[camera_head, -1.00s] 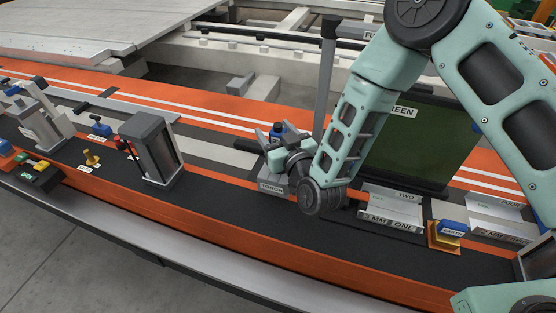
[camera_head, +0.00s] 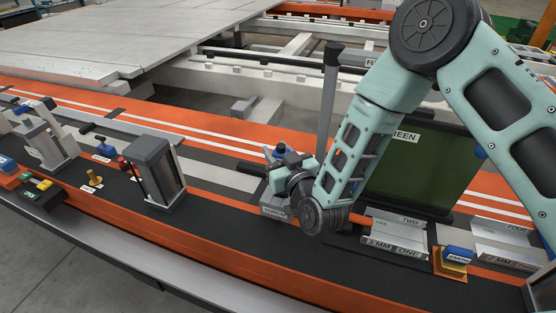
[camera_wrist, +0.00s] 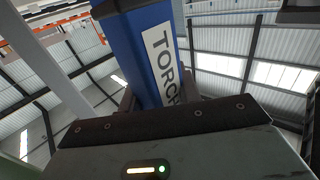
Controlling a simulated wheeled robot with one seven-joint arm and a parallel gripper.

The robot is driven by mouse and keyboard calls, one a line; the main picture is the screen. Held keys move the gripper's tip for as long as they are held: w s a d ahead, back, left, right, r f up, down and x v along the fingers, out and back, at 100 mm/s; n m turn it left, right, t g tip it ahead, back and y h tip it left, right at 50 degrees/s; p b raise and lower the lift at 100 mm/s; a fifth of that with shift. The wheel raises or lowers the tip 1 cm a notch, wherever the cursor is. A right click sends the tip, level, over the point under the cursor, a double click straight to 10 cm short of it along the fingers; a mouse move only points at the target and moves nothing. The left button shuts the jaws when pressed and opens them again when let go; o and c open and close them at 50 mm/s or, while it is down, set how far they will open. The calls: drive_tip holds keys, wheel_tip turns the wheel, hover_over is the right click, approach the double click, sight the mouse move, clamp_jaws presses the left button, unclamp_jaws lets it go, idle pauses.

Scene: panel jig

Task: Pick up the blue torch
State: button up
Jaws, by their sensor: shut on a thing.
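The blue torch (camera_wrist: 150,50) fills the upper middle of the wrist view, with a white label reading TORCH along its side. My gripper (camera_wrist: 155,108) is shut on it, and the torch stands up out of the jaws. In the head view the gripper (camera_head: 286,160) is at the bench, just above the grey holder labelled TORCH (camera_head: 273,212).
A dark green screen (camera_head: 418,165) stands right of my forearm, with a grey post (camera_head: 328,100) behind. Grey trays (camera_head: 395,235) and a blue item labelled EARTH (camera_head: 458,254) lie to the right. A grey upright box (camera_head: 158,170) stands left. The dark bench strip (camera_head: 225,225) between is clear.

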wheel_tip(320, 180, up, 18)
drive_tip(key=p, duration=0.3)
drive_tip(key=shift+f, duration=0.15)
idle(1.2)
idle(0.3)
